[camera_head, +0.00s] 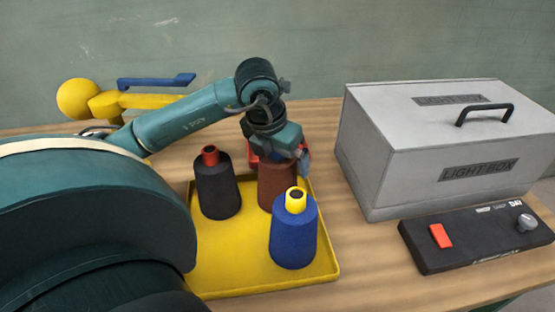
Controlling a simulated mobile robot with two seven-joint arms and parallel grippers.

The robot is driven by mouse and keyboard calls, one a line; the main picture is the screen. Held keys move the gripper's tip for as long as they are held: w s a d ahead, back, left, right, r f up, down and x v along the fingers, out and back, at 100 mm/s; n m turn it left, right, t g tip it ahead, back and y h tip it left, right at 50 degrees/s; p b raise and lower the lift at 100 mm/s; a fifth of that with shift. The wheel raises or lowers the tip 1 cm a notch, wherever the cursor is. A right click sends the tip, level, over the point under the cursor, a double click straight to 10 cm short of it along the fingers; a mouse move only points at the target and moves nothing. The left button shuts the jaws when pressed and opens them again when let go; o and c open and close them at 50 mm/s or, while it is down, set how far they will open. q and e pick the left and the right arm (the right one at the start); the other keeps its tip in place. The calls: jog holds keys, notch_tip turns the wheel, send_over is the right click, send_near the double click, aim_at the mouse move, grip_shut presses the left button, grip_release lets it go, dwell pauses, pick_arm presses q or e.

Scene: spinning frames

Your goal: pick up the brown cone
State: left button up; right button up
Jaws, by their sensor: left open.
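The brown cone (275,187) stands upright on the yellow tray (235,277), between a black cone and a blue cone. My left gripper (283,157) is open, pointing down at the top of the brown cone. It hides the cone's top, and I cannot tell whether the fingers touch it. My right gripper is not in view.
The black cone (217,190) with a red top and the blue cone (293,237) with a yellow top stand close by. A grey light box (395,160) and a black control panel (475,245) are at right. A yellow object (78,98) is at back left.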

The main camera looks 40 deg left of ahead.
pick_arm(q)
jog(key=shift+f, duration=0.1)
jog(key=c, duration=1.8)
jog(key=shift+w, duration=0.1)
jog(key=shift+c, duration=0.6)
